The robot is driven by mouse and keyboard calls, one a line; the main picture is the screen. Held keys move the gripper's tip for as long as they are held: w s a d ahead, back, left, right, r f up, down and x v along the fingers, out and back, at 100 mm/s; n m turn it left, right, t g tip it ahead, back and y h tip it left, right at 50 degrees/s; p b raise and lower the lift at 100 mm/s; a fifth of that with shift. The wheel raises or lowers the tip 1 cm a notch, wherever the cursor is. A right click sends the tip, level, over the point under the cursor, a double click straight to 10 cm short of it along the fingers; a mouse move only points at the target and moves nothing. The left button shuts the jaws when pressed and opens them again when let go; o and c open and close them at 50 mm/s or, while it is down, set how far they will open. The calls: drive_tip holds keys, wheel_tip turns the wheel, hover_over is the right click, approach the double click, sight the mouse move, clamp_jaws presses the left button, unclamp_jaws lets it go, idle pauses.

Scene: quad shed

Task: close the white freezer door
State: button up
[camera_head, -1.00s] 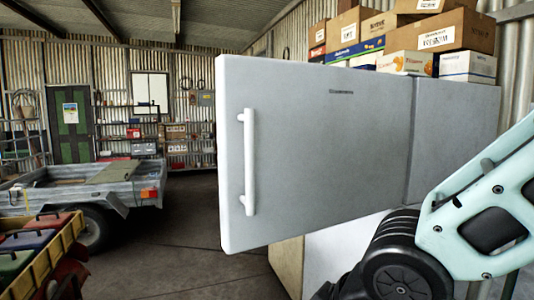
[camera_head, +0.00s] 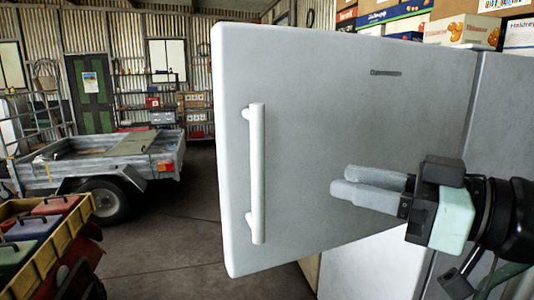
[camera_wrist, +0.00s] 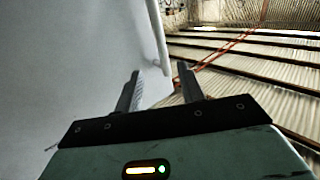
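The white freezer door (camera_head: 320,105) stands swung open and fills the middle of the head view, its outer face toward me. Its long white vertical handle (camera_head: 257,175) is near the door's left edge. My gripper (camera_head: 338,181) is in front of the door's face, right of the handle, with fingers pointing left. In the wrist view, my gripper (camera_wrist: 160,70) has its two fingers apart with nothing between them. The door (camera_wrist: 70,60) fills the left side there, and the handle (camera_wrist: 158,40) lies beyond the fingertips. I cannot tell whether a finger touches the door.
Cardboard boxes (camera_head: 460,30) sit on top of the freezer. A grey trailer (camera_head: 110,165) stands at the left, with a yellow-sided cart of crates (camera_head: 45,250) in front of it. The concrete floor (camera_head: 170,240) between these and the door is clear.

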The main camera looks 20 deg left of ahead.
sight(264, 161)
drive_tip(key=p+x, duration=0.5)
drive_tip(key=x, duration=0.9)
drive_tip(key=shift+w+a, duration=0.1)
drive_tip(key=shift+a, duration=0.1)
drive_tip(key=shift+w+a, duration=0.15)
drive_tip(key=shift+a, duration=0.35)
clamp_jaws()
